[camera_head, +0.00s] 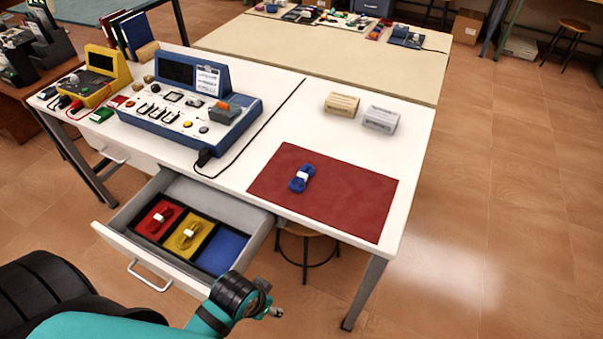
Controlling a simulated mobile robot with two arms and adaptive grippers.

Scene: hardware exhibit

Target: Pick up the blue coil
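The blue coil (301,178) lies on a dark red mat (345,202) on the right part of the white table. A white band wraps its middle. My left arm comes in at the lower left, in front of the open drawer. The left gripper (275,312) is at its end, low and in front of the table, well apart from the coil. It is small and partly turned away, so its opening is unclear. My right gripper is not in view.
An open drawer (262,235) sticks out below the table, with red, yellow and empty blue compartments. A blue-and-white console (185,130) with a cable stands left of the mat. Two small boxes stand behind the mat, beige (341,104) and grey (381,120). A stool (308,235) is under the table.

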